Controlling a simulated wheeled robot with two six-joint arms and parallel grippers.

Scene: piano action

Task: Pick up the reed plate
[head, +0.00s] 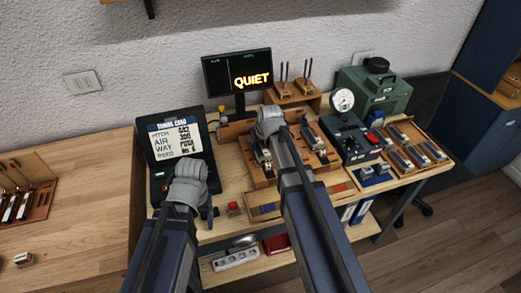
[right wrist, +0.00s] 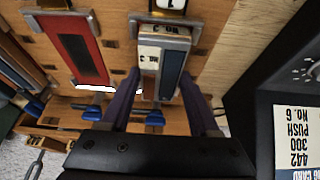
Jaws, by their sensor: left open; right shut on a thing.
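A plate with a pale "No. 3" label and blue and red strips (right wrist: 166,62) sits between the fingers of my right gripper (right wrist: 160,98) in the right wrist view; I take it for the reed plate. It lies at a wooden rack, and I cannot tell whether it is lifted clear. In the head view my right gripper (head: 268,122) is over the wooden rack (head: 322,162), its fingertips mostly hidden. My left gripper (head: 188,180) is open and empty in front of the tuning card screen (head: 178,140), which reads Pitch, Air, Way and Reed.
A red plate (right wrist: 72,45) sits in the rack beside the held one. A dial gauge (head: 342,100) on a dark box, a green case (head: 374,92) and a tray of several plates (head: 428,138) stand at right.

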